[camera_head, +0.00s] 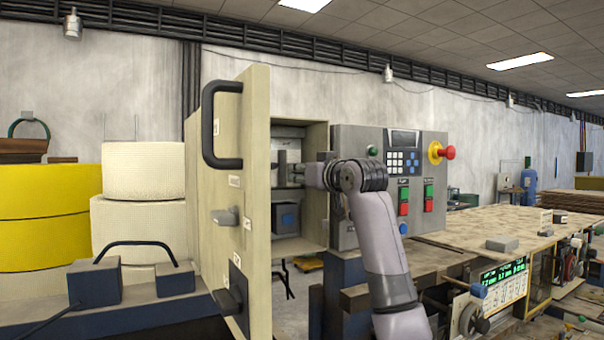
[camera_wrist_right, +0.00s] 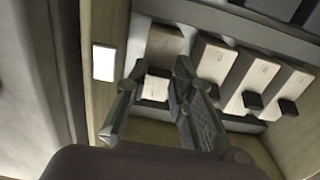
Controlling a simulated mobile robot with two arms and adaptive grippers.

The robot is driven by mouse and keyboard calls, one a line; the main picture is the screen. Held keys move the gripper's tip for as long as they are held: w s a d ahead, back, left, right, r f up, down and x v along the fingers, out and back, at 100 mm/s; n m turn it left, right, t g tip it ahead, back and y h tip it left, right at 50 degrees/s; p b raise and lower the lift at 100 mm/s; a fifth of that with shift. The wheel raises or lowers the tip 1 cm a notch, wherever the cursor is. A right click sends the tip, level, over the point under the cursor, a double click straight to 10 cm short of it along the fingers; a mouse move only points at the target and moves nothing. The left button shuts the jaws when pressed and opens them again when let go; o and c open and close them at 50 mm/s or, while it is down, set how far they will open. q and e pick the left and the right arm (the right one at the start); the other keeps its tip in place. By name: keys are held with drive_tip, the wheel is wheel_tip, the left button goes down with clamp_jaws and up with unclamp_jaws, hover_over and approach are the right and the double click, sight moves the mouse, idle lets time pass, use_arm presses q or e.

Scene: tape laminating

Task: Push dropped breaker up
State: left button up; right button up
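The open electrical cabinet (camera_head: 316,190) stands at the centre of the head view. My right gripper (camera_head: 288,172) reaches into it from the right. In the right wrist view, several pale breakers with dark levers sit in a slanting row. My right gripper (camera_wrist_right: 160,72) is open, its fingertips apart in front of the leftmost breaker (camera_wrist_right: 166,42). That breaker's dark lever (camera_wrist_right: 157,72) shows between the fingertips; I cannot tell whether they touch it. Another breaker (camera_wrist_right: 252,76) stands farther right in the row. Which breaker is dropped is not clear. My left gripper is not in view.
The cabinet door (camera_head: 258,200) stands open on the left side. The control panel (camera_head: 385,165) with buttons and a red knob (camera_head: 448,152) is right of the opening. In the right wrist view, a cabinet side wall with a white label (camera_wrist_right: 104,62) is close left of the fingers.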

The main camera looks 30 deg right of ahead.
clamp_jaws()
drive_tip(key=shift+r, duration=0.1)
drive_tip(key=shift+r+g, duration=0.35)
drive_tip(key=shift+g, duration=0.6)
drive_tip(key=shift+r+g, duration=0.35)
drive_tip(key=shift+g, duration=0.55)
drive_tip(key=shift+r+g, duration=0.35)
drive_tip(key=shift+g, duration=0.6)
drive_tip(key=o, duration=0.5)
unclamp_jaws()
drive_tip(key=shift+f, duration=0.1)
drive_tip(key=shift+o, duration=0.2)
